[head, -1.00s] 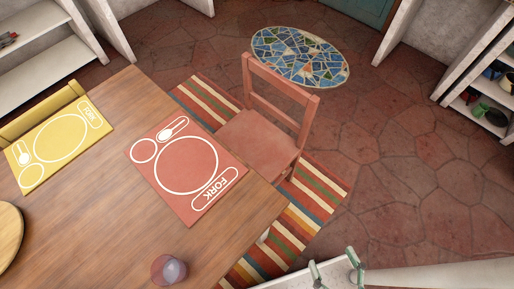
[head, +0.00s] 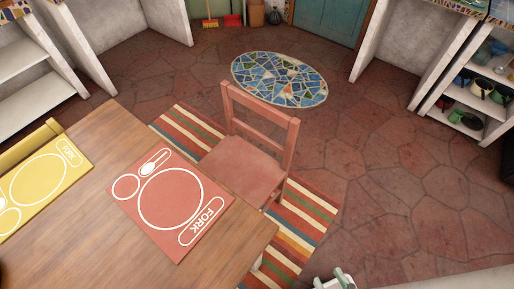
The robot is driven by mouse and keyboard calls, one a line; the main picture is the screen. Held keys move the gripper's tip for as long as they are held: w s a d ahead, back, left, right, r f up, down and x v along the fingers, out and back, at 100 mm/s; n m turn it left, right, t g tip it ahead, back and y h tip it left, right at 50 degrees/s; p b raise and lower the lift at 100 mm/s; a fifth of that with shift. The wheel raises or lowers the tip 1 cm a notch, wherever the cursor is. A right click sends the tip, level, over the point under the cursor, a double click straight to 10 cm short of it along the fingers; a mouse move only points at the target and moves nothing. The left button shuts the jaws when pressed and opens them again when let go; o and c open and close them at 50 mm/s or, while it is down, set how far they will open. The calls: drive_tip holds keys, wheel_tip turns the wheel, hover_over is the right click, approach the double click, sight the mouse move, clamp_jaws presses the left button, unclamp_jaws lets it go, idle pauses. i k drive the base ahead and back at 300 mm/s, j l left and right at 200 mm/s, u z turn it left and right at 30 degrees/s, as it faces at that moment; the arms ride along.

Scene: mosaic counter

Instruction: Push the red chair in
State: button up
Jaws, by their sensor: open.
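The red chair (head: 240,164) stands at the table's far right side, upright on a striped rug. Its backrest faces away from the table (head: 92,202), and the front of its seat is close to the table edge beside the red placemat (head: 171,204). The chair's lower legs are mostly hidden. My gripper (head: 334,281) shows only in part at the bottom edge, with pale green fingertips apart and empty. It is in front of the chair and to its right, well clear of it.
The striped rug (head: 302,222) lies under the chair. An oval mosaic (head: 280,79) is on the floor behind it. Open stone floor (head: 400,190) lies to the right. Shelves with pots (head: 482,88) stand at the right; a yellow chair (head: 28,147) is at the left.

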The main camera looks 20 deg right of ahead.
sight(247, 171)
drive_tip(key=l+z, duration=0.1)
drive_tip(key=z, duration=1.45)
drive_tip(key=i+l+z, duration=0.1)
drive_tip(key=i+z, duration=0.2)
drive_tip(key=i, duration=0.45)
drive_tip(key=i+j+z, duration=0.1)
drive_tip(key=i+z, duration=0.2)
drive_tip(key=i, duration=0.45)
drive_tip(key=i+j+u, duration=0.1)
drive_tip(key=i+u, duration=0.35)
drive_tip(key=i, duration=0.15)
drive_tip(key=i+u, duration=0.45)
drive_tip(key=i+l+u, duration=0.5)
drive_tip(key=i, duration=0.15)
drive_tip(key=i+j+u, duration=0.25)
drive_tip(key=i, duration=0.25)
drive_tip(key=i+j+u, duration=0.1)
drive_tip(key=i+u, duration=0.15)
drive_tip(key=i, duration=0.25)
drive_tip(key=i+u, duration=0.25)
drive_tip(key=i, duration=0.3)
drive_tip(key=i+u, duration=0.25)
drive_tip(key=i, duration=0.3)
drive_tip(key=i+l+u, duration=0.25)
drive_tip(key=i, duration=0.25)
drive_tip(key=i+l+u, duration=0.25)
drive_tip(key=i, duration=0.25)
drive_tip(key=u, duration=3.85)
